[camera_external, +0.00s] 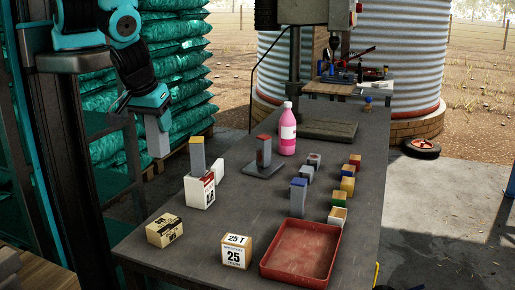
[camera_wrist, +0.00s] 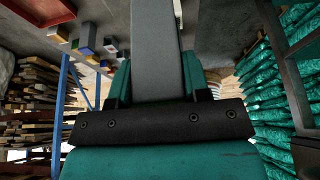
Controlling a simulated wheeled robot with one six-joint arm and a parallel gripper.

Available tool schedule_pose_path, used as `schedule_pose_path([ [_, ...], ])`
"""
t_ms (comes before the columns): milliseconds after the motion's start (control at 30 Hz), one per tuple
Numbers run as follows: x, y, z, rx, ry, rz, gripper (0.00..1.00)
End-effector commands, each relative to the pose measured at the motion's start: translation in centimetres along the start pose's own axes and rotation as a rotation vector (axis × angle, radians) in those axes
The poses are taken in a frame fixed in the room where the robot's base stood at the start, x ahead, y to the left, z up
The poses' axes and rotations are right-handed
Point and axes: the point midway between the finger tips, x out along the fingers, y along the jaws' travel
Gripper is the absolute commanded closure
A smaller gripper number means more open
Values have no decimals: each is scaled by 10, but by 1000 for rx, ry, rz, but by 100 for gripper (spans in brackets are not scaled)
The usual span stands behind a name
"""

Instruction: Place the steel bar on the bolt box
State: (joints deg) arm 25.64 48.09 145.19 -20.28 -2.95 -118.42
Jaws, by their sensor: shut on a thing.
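My gripper (camera_external: 154,110) is at the upper left, raised and to the left of the bench. It is shut on a plain grey steel bar (camera_external: 157,136), which hangs down below the jaws, clear of everything. In the wrist view the bar (camera_wrist: 154,45) runs up between the teal fingers of my gripper (camera_wrist: 155,82). Two labelled cartons stand at the bench's near end: a cream box (camera_external: 164,231) and a white-and-tan box marked 25 (camera_external: 236,256). Which one is the bolt box I cannot tell; their small print is unreadable.
On the bench (camera_external: 235,195), a white box (camera_external: 200,192) has a yellow-topped bar by it. A red-topped block (camera_external: 263,152), blue-topped block (camera_external: 298,198), pink bottle (camera_external: 288,132), several small coloured blocks and a red tray (camera_external: 300,252) stand further right. Green sacks (camera_external: 178,60) are stacked behind.

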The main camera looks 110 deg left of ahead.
Motion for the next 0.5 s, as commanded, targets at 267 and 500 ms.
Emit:
schedule_pose_path([
  [267, 16, -13, 10, -2, -1, -2, 89],
  [500, 56, -13, 26, 1, 2, -7, 89],
])
